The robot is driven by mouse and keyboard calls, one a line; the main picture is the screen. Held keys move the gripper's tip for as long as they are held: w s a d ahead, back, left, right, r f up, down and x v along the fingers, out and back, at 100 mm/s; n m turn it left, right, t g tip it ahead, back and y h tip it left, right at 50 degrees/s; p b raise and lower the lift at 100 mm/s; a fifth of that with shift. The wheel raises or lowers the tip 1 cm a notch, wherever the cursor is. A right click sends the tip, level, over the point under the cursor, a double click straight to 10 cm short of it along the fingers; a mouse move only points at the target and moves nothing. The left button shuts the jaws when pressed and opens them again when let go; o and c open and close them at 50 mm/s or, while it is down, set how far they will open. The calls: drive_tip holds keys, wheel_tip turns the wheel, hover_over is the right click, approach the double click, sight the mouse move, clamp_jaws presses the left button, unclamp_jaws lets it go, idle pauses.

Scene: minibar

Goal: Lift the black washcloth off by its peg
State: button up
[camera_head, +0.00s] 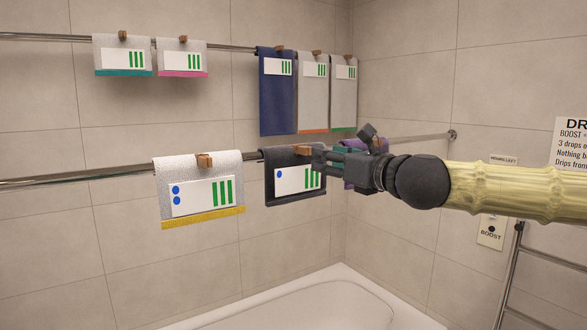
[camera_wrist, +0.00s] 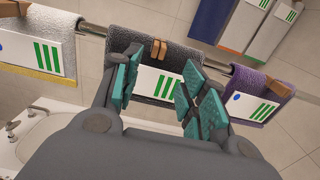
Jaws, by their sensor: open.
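The exact gap to the peg is unclear.
A white washcloth with a yellow hem (camera_head: 199,164) hangs to the left on the same rail (camera_head: 70,177). A purple cloth (camera_wrist: 262,86) hangs close on the right. Several cloths hang on the upper rail (camera_head: 228,47). A bathtub (camera_head: 300,295) lies below.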

sight(309, 153)
drive_tip(key=x, duration=0.3)
drive_tip(key=shift+w+a+p, duration=0.1)
drive_tip(key=shift+p, duration=0.3)
drive_tip(key=shift+w+a+r+p, duration=0.1)
drive_tip(key=shift+w+a+p, duration=0.2)
drive_tip(key=shift+p, duration=0.1)
drive_tip(key=shift+p+x, duration=1.05)
drive_tip(key=shift+x, duration=1.1)
drive_tip(key=shift+a, duration=0.1)
clamp_jaws()
